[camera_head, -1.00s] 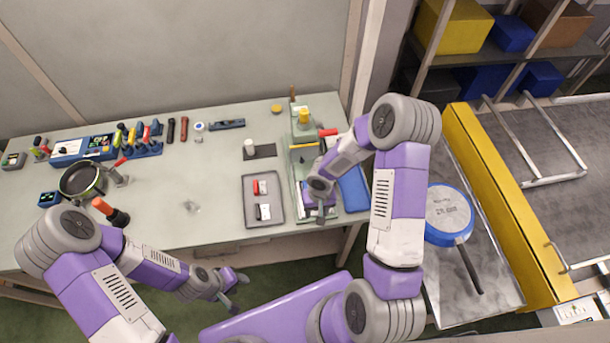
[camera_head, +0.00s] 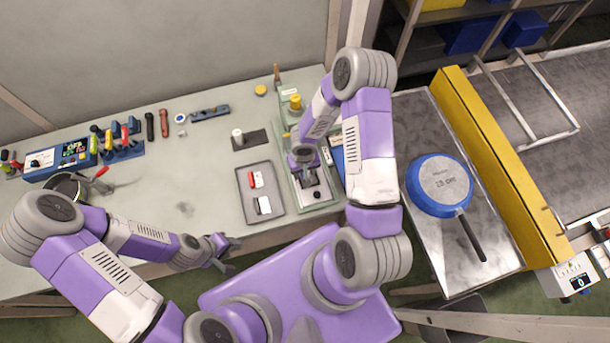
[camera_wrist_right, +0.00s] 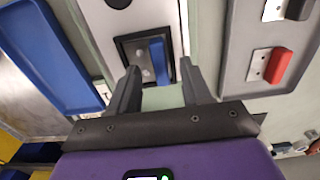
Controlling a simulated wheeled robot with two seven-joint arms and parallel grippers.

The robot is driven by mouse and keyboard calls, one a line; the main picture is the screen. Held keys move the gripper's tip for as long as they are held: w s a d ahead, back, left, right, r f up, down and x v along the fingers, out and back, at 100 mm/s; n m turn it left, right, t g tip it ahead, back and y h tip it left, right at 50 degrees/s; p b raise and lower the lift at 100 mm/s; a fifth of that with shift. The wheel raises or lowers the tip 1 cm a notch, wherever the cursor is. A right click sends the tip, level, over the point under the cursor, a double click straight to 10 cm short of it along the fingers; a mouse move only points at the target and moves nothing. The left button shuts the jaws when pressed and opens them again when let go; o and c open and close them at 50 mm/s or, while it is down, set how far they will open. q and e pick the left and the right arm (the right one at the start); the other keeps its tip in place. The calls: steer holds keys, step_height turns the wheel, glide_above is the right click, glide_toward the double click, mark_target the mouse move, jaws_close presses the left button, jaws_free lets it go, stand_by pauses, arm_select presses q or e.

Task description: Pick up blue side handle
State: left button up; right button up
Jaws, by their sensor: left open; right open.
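The blue side handle (camera_wrist_right: 158,60) sits in a dark square recess of a pale fixture (camera_wrist_right: 197,22) in the right wrist view. My right gripper (camera_wrist_right: 160,78) is open, its two fingers pointing at the recess, one to each side of the handle in the picture. Whether they touch it I cannot tell. In the head view my right gripper (camera_head: 308,172) is over the green fixture at the table's right end and largely hides the handle. My left gripper (camera_head: 222,253) is open and empty by the table's front edge.
A grey tray (camera_head: 243,203) with a red handle (camera_head: 256,180) and a dark one (camera_head: 263,205) lies left of the fixture. A blue tray (camera_wrist_right: 45,60) is on its other side. A blue pan (camera_head: 440,185) lies on the metal surface at right. Tools stand at the table's left.

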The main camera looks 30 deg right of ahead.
steer(key=shift+f, duration=0.85)
steer(key=shift+c, duration=0.3)
jaws_close()
